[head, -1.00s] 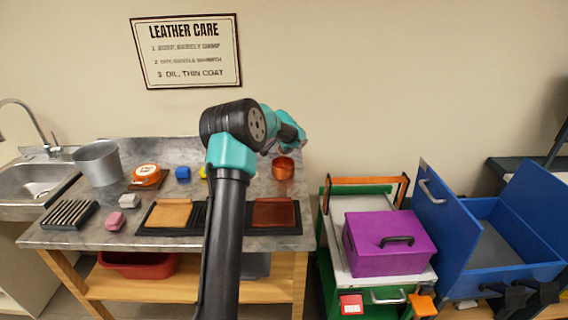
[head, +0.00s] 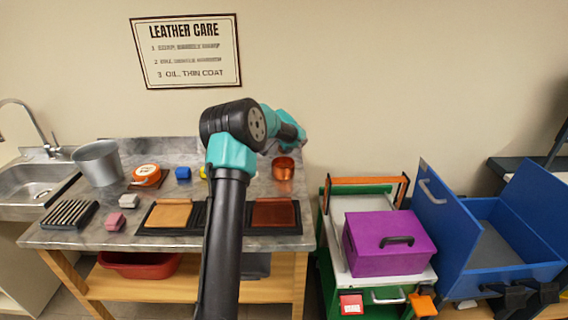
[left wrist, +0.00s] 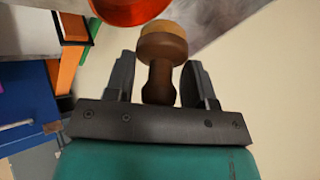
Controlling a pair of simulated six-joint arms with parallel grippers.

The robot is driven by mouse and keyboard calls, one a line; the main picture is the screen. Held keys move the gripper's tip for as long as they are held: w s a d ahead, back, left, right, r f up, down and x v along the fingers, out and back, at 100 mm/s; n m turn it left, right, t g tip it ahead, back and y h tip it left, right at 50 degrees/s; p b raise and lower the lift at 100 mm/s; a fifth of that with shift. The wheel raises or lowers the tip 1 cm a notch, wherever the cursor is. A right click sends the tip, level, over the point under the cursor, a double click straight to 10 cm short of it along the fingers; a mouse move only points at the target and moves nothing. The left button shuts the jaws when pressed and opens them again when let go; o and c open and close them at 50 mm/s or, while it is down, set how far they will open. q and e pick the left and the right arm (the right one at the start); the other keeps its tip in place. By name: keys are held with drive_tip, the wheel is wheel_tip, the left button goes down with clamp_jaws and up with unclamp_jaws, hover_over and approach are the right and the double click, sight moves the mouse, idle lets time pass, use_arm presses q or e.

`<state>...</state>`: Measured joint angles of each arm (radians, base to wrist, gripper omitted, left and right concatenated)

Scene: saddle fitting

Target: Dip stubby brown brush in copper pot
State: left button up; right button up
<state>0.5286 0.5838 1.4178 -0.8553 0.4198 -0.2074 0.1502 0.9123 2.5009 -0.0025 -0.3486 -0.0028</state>
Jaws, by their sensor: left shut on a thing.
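The copper pot (head: 283,168) stands on the grey bench top near its back right corner. In the left wrist view the pot (left wrist: 128,10) shows as an orange round shape at the top edge. The stubby brown brush (left wrist: 160,62) has a dark wooden handle and a tan head pointing toward the pot side of the picture. My left gripper (left wrist: 161,78) is shut on the brush handle, close beside the pot. In the head view the brush and fingers are hidden behind my arm. My right gripper is not identified in these views.
A brown leather panel (head: 274,213) and a tan one (head: 168,214) lie on dark mats in front. A grey bucket (head: 98,163), an orange round tin (head: 146,175) and a slatted rack (head: 69,214) stand left. A purple box (head: 388,243) stands right of the bench.

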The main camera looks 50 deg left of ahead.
use_arm(q)
drive_tip(key=shift+r, duration=1.95)
